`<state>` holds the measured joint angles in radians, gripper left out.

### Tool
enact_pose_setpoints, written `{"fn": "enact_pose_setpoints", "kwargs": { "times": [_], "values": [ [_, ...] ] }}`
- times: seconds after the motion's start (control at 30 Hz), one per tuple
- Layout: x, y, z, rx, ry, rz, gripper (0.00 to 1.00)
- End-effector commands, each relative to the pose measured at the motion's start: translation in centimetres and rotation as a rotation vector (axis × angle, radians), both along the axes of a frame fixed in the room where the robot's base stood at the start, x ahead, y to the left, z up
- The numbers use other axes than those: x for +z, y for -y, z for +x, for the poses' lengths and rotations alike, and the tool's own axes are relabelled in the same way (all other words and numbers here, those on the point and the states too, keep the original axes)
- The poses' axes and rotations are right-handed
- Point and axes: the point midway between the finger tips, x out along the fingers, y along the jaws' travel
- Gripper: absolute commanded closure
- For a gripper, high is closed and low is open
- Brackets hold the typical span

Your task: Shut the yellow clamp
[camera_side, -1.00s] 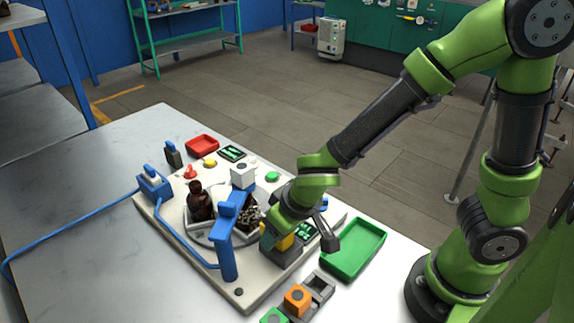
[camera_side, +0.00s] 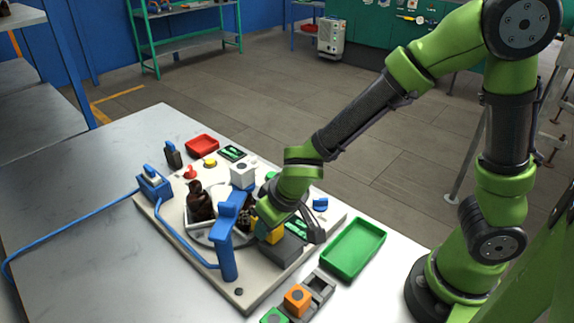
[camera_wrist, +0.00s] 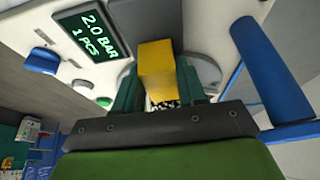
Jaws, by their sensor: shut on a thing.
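The yellow clamp block (camera_side: 272,236) sits at the grey clamp base (camera_side: 285,252) on the white machine plate, beside the round turntable. In the wrist view the yellow block (camera_wrist: 157,68) stands between my two dark green fingers. My gripper (camera_wrist: 157,88) is shut on it. In the side view my gripper (camera_side: 266,222) comes down over the block from the right and hides part of it. An amber bottle (camera_side: 199,204) stands on the turntable, left of my gripper. The contact between clamp and turntable contents is hidden.
A blue post with an arm (camera_side: 228,245) stands close in front of my gripper; it also shows in the wrist view (camera_wrist: 268,70). A green tray (camera_side: 353,248) and an orange block (camera_side: 297,298) lie to the right and front. A display (camera_wrist: 88,32) sits near the clamp.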

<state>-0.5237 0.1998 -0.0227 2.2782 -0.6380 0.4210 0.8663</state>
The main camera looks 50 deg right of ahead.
Motion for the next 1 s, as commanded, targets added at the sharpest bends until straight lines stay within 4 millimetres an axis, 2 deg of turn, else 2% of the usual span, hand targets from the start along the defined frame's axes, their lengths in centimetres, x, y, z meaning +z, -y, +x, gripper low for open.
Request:
{"fn": "enact_pose_setpoints", "kwargs": {
  "times": [0.1, 0.33, 0.37, 0.47, 0.8, 1.0],
  "values": [
    [0.0, 0.0, 0.8, 0.0, 0.002, 0.002, 1.0],
    [0.1, 0.0, 0.9, 0.002, 0.006, 0.003, 1.0],
    [0.1, 0.0, 1.0, 0.002, 0.006, 0.002, 0.54],
    [0.0, 0.0, 0.9, 0.002, 0.005, 0.002, 0.39],
    [0.3, 0.0, 0.7, 0.0, 0.004, 0.003, 0.38],
    [2.7, 0.0, -0.2, -0.001, 0.009, 0.006, 0.38]
  ]
}}
